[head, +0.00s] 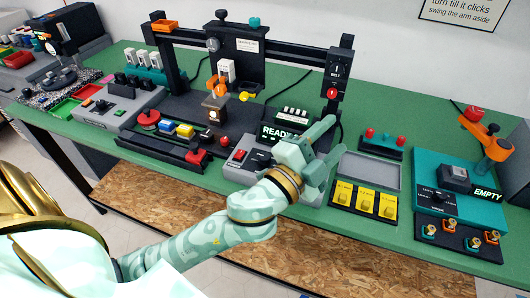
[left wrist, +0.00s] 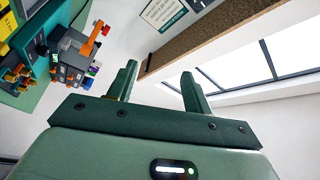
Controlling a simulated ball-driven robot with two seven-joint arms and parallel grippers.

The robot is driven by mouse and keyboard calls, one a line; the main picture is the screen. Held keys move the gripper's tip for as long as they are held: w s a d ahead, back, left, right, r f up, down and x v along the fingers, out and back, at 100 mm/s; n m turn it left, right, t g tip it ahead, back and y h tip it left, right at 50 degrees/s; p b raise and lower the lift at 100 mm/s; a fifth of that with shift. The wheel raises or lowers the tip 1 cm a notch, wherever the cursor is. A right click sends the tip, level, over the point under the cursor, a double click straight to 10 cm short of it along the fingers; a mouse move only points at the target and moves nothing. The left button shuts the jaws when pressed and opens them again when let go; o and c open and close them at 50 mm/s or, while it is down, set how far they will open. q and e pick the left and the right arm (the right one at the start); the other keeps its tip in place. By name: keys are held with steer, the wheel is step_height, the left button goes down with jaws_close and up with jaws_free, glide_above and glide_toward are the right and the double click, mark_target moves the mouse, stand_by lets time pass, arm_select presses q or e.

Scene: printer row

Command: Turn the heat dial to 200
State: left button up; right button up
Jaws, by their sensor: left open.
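My left gripper (head: 326,140) is open and empty, above the right part of the grey box with the lit "READY" display (head: 276,133). In the left wrist view its two fingers (left wrist: 158,85) stand apart with nothing between them. Another dark dial (head: 441,196) is on the teal unit marked "EMPTY" at the right. I cannot read which is the heat dial or any setting. My arm and gripper hide part of the grey box. My right gripper is out of view.
A black frame (head: 262,48) stands behind the box. Yellow buttons (head: 365,202) and a grey tray (head: 370,171) lie right of the gripper. An orange swing arm (head: 486,134) rises over the teal unit. The green table (head: 210,185) has little free room in front.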

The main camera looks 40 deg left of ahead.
arm_select(q)
steer(key=s+d+r+m+g+h, duration=0.1)
steer(key=d+r+m+g+h, duration=0.25)
steer(key=d+m+h, duration=0.35)
steer(key=s+d+r+m+g+h, duration=0.1)
steer(key=d+r+m+g+h, duration=0.3)
steer(key=m+h, duration=0.4)
steer(key=m+g+y, duration=0.9)
steer(key=g+y, duration=0.3)
steer(key=y, duration=0.7)
glide_above(264, 156)
step_height(264, 156, down, 5)
step_height(264, 156, down, 16)
steer(key=b, duration=0.5)
steer(key=shift+r, duration=0.15)
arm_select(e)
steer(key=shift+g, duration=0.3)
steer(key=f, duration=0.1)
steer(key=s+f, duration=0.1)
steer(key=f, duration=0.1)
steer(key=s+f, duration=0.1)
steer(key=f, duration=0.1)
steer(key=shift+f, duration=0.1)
